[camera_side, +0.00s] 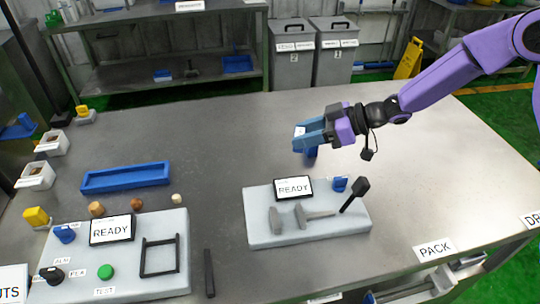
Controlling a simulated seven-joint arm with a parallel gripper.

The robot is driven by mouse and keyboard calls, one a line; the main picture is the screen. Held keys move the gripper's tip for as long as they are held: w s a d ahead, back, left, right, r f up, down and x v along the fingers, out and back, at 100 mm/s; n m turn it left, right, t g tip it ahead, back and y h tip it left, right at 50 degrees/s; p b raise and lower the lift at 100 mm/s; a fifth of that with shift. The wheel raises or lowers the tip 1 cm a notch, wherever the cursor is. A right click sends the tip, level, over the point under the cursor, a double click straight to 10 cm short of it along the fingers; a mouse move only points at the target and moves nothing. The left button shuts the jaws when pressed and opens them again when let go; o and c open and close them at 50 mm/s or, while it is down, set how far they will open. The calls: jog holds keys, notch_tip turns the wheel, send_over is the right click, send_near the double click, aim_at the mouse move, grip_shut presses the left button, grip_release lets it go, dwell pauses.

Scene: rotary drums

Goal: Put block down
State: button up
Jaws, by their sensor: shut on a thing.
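My gripper (308,136) is at the end of the purple arm, above the steel table and just behind the right grey panel. It points left, and its jaws are shut on a block. A darker blue piece (311,153) shows just under the blue jaws; it looks like part of the held block, and the rest is hidden. I cannot tell how far it is above the table. The right grey panel (258,220) carries a READY screen (293,188), a small blue part (340,184), a black-headed lever (355,195) and grey pieces (301,216).
A long blue tray (126,177) lies at left. The left panel (172,222) has a READY screen (111,229), green button (105,271) and black frame (160,256). Small round pieces (136,204) sit behind it. The steel table (440,170) is clear at right.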

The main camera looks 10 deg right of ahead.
jog(key=w+a+f, duration=0.2)
jog(key=w, duration=0.1)
jog(key=w+a+f, duration=0.1)
jog(key=w+f, duration=0.2)
jog(key=w+a+f, duration=0.2)
jog(key=w, duration=0.1)
jog(key=shift+a+f, duration=0.3)
jog(key=shift+a, duration=0.05)
jog(key=shift+w+a+f, duration=0.35)
jog(key=shift+w+f, duration=0.2)
jog(key=shift+f, duration=1.7)
jog(key=shift+f, duration=0.2)
jog(key=o, duration=1.1)
jog(key=shift+r, duration=0.1)
